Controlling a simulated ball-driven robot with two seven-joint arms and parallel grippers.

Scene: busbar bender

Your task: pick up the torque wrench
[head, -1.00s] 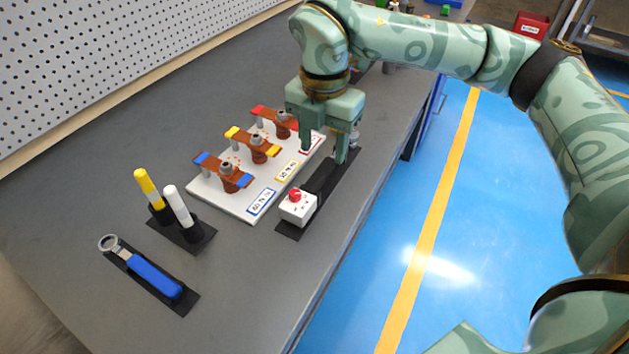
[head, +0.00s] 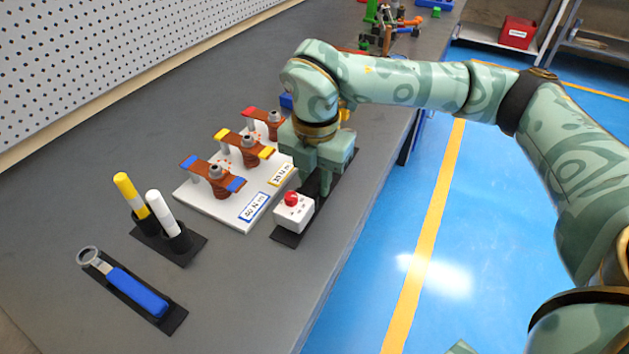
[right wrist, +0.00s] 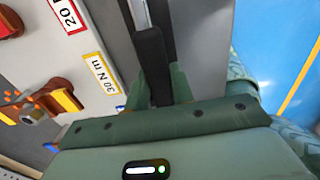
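The torque wrench (right wrist: 151,62) shows in the right wrist view as a black handle with a silver shaft running to the top edge. It is over a dark strip mat (head: 288,238), which shows in the head view along the bench's right edge. My right gripper (head: 315,184) points down over this mat, behind a white box with a red button. In the right wrist view its two fingers (right wrist: 160,85) are close against both sides of the black handle. In the head view the gripper hides most of the wrench. My left gripper is not in view.
The white button box (head: 294,213) stands on the mat just in front of my gripper. A white board (head: 215,207) with several coloured busbar stations is close on the left. Open floor is on the right.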

